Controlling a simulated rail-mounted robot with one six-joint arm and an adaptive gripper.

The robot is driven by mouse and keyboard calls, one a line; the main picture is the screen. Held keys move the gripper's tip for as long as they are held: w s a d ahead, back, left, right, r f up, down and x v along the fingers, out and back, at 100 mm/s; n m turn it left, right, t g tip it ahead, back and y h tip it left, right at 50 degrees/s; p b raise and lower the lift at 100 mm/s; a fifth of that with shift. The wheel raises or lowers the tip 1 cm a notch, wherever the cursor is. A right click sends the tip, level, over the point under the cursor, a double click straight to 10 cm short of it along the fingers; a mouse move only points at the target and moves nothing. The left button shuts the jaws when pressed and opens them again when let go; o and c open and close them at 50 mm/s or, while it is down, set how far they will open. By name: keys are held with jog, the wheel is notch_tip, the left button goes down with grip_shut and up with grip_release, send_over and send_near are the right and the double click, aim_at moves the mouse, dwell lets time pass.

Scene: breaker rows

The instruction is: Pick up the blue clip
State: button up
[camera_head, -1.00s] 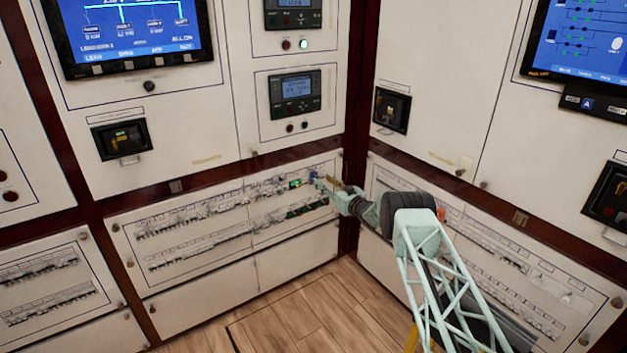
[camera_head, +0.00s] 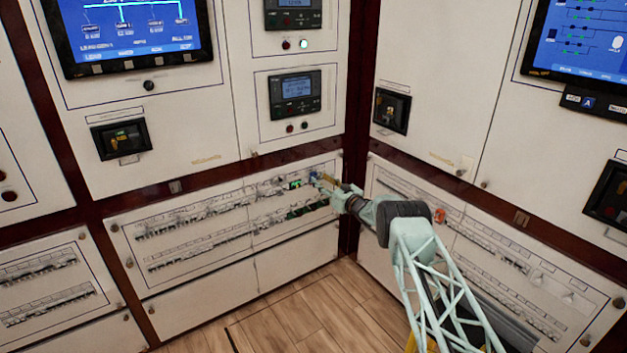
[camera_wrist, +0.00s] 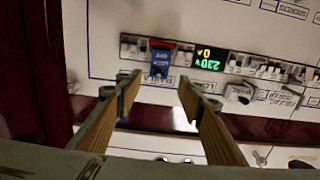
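The blue clip (camera_wrist: 160,62) sits on the upper breaker row, with a red part at its upper edge in the wrist view. In the head view it is a small blue spot (camera_head: 313,175) near the right end of that row. My gripper (camera_wrist: 161,92) is open, its two fingers apart and nothing held between them. The clip shows in line with the gap, just beyond the fingertips, nearer the left finger. In the head view my gripper (camera_head: 322,182) is close beside the clip; I cannot tell if they touch.
A green-lit display reading 230V (camera_wrist: 210,58) is right of the clip on the same row. A grey-white knob-like part (camera_wrist: 238,94) lies further right. A second breaker row (camera_head: 200,248) runs below. The dark red cabinet corner post (camera_head: 354,140) is close to my arm.

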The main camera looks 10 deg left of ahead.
aim_at(315, 174)
jog(key=shift+b+x, duration=1.45)
jog(key=shift+x, duration=0.8)
jog(key=shift+w+d, duration=0.1)
jog(key=shift+f, duration=0.1)
jog(key=shift+c, duration=0.7)
jog(key=c, duration=0.8)
